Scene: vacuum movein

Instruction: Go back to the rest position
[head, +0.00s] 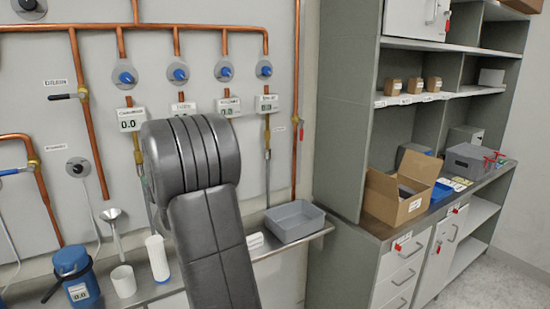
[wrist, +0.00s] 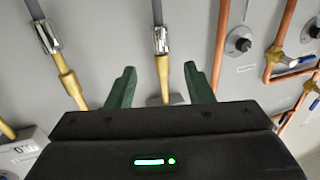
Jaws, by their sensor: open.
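My gripper (wrist: 157,88) shows in the wrist view with its two green fingers spread apart and nothing between them. Behind the fingers is the grey wall panel with a brass hose fitting (wrist: 163,78) that appears between them in the picture; I cannot tell how far off it is. In the head view my dark arm link stands in front of the panel, and the gripper itself is hidden behind it.
A grey bin (head: 294,222) sits on the narrow metal shelf (head: 318,234). A blue container (head: 74,270), a white cup (head: 123,281) and a white cylinder (head: 157,258) stand left. Copper pipes (head: 87,115) line the wall. A cabinet with a cardboard box (head: 393,211) stands right.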

